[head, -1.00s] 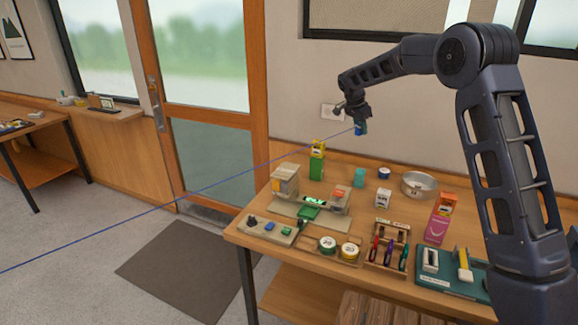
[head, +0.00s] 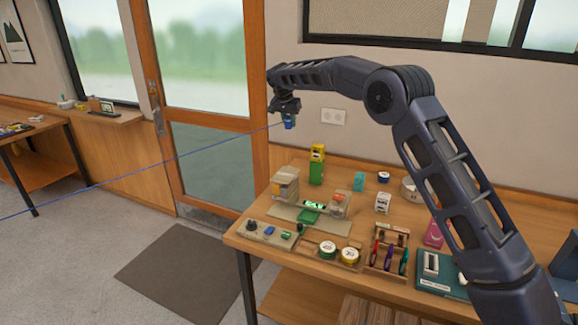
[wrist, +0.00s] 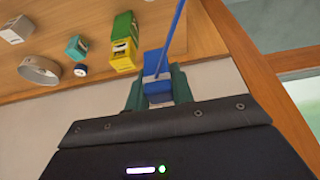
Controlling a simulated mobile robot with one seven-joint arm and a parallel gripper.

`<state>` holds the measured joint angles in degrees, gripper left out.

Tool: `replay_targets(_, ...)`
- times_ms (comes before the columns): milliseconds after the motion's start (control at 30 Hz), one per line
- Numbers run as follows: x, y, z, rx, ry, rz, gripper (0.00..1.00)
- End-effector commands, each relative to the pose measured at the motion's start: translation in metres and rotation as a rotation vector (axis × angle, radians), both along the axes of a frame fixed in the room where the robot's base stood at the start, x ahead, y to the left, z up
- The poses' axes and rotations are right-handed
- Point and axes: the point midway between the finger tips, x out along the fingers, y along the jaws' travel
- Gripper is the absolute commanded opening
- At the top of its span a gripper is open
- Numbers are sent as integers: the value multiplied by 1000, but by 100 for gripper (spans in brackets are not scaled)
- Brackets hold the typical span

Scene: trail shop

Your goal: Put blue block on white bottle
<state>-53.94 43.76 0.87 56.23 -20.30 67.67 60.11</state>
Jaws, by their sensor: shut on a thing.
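My gripper (head: 289,121) is held in the air, clear of the table, above and left of the green container in the head view. It is shut on a blue block (wrist: 156,66), which shows between the teal fingers in the wrist view. A white item with dark marks (head: 383,203) stands mid-table; it also shows at the upper left of the wrist view (wrist: 17,30). I cannot tell whether it is the white bottle. A thin blue line (head: 150,171) runs from the block toward the lower left.
A green container (head: 316,174) with a yellow block (head: 317,153) on top stands near the back. A teal box (head: 359,181), tape rolls (head: 327,250) and a pen rack (head: 373,267) crowd the table (head: 262,290). My arm partly hides the metal pan (head: 408,190) and pink box (head: 433,235).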

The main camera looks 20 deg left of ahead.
Motion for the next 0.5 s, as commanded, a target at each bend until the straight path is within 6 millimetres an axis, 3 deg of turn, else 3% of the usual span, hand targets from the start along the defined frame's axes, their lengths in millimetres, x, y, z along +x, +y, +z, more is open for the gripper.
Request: replay_targets(500, 0, -1, -110, -4, 3, -2, 1)
